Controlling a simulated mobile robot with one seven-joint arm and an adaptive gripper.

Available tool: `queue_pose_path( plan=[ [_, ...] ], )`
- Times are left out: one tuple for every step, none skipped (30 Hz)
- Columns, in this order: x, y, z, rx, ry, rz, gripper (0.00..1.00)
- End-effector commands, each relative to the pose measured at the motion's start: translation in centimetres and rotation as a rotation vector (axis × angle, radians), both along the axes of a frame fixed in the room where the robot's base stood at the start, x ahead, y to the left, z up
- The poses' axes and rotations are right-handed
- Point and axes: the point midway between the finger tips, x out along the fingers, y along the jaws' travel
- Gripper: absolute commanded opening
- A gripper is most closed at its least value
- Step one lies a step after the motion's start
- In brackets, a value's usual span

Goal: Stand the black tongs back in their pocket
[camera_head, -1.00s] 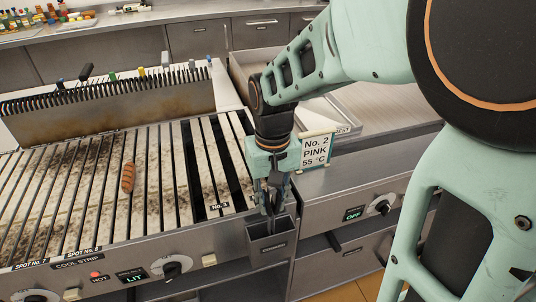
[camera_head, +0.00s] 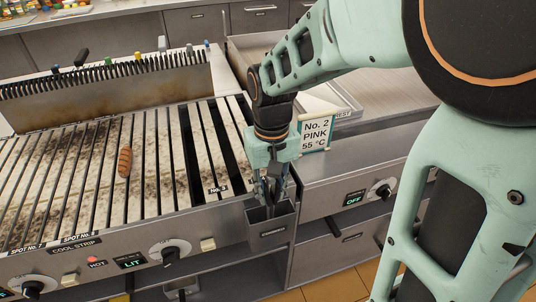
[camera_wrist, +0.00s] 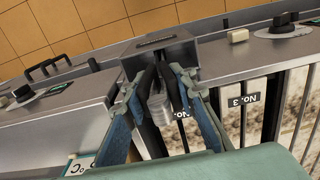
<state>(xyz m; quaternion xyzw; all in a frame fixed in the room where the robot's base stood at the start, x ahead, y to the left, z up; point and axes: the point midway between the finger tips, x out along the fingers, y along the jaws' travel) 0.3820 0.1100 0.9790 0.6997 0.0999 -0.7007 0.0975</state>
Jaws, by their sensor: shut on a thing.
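My gripper (camera_head: 270,190) points down over the pocket at the grill's front edge, shut on the black tongs. In the wrist view, the dark tong arms (camera_wrist: 147,88) lie between my blue-grey fingers. The pocket (camera_head: 272,231) is a grey open-topped metal box on the front panel; its rim also shows in the wrist view (camera_wrist: 158,44). The tongs' lower ends are at the pocket's mouth and look to be inside it. How deep they reach is hidden by the pocket wall and my fingers.
A sausage (camera_head: 124,162) lies on the slatted grill left of my gripper. A sign reading "No. 2 PINK 55 °C" (camera_head: 316,133) stands close to its right. Knobs (camera_head: 170,252) line the front panel. A scraper-like rack (camera_head: 110,95) with coloured tabs stands behind the grill.

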Motion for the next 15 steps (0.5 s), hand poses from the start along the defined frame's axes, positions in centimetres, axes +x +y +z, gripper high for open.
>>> queue_pose_path(
  plan=[
    [0.0,0.0,-0.4,0.0,0.0,0.0,0.0],
    [0.0,0.0,-0.5,0.0,0.0,0.0,0.0],
    [0.0,0.0,-0.7,0.0,0.0,0.0,0.0],
    [0.0,0.0,-0.8,0.0,0.0,0.0,0.0],
    [0.0,0.0,-0.9,0.0,0.001,0.0,0.0],
    [0.0,0.0,-1.1,0.0,0.001,0.0,0.0],
    [0.0,0.0,-1.2,0.0,0.001,0.0,0.0],
    [0.0,0.0,-1.3,0.0,0.001,0.0,0.0],
    [0.0,0.0,-1.5,0.0,0.001,0.0,0.0],
    [0.0,0.0,-1.6,0.0,0.001,0.0,0.0],
    [0.0,0.0,-1.7,0.0,0.001,0.0,0.0],
    [0.0,0.0,-1.9,0.0,0.001,0.0,0.0],
    [0.0,0.0,-2.0,0.0,0.001,0.0,0.0],
    [0.0,0.0,-2.1,0.0,0.001,0.0,0.0],
    [0.0,0.0,-2.3,0.0,0.001,0.0,0.0]
  ],
)
